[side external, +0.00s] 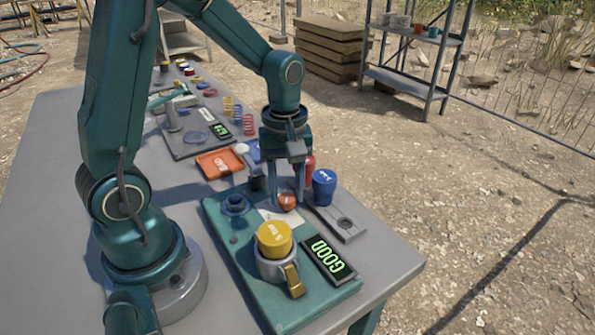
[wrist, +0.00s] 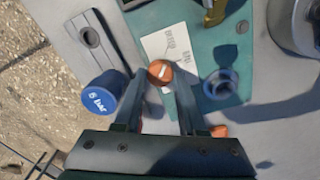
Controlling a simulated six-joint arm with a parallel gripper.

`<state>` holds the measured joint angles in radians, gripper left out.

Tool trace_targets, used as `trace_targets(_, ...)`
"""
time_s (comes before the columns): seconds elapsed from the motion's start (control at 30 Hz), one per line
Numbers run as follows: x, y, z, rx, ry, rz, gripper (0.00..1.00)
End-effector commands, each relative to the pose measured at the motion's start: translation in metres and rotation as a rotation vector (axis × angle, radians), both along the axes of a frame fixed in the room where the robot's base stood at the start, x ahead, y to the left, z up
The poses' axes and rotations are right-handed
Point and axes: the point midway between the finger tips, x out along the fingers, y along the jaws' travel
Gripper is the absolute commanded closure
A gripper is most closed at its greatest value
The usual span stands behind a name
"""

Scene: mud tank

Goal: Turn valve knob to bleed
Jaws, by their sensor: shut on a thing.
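The valve knob (side external: 287,201) is a small orange-red disc on the teal panel (side external: 225,240). In the wrist view the knob (wrist: 160,72) carries a short white line slanting from upper left to lower right. A white label card (wrist: 170,45) with printed words lies beside it; one word may be "BLEED", but the text is upside down and small. My gripper (side external: 288,194) points straight down over the knob. In the wrist view its fingertips (wrist: 161,77) are on either side of the knob, shut on it.
A yellow cap (side external: 273,238) sits in a grey clamp in front. A display (side external: 328,259) reads "GOOD". A blue "5 bar" cap (side external: 323,187) and a red cap (side external: 308,167) stand close to my fingers. A blue fitting (wrist: 220,84) is on the panel's other side.

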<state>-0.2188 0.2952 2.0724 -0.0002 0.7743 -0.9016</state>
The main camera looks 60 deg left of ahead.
Motion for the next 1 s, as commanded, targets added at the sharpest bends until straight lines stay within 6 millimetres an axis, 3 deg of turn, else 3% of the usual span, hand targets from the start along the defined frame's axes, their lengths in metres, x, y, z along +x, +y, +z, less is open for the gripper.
trace_targets(0.5,0.0004,0.0001,0.0008,0.000,-0.002,0.018,1.00)
trace_targets(0.53,0.0004,0.0001,0.0007,0.000,-0.002,0.018,0.48)
trace_targets(0.6,0.0003,0.0002,0.0006,0.000,-0.002,0.018,0.30)
trace_targets(1.0,0.0009,0.0002,0.0077,0.000,-0.004,0.017,0.30)
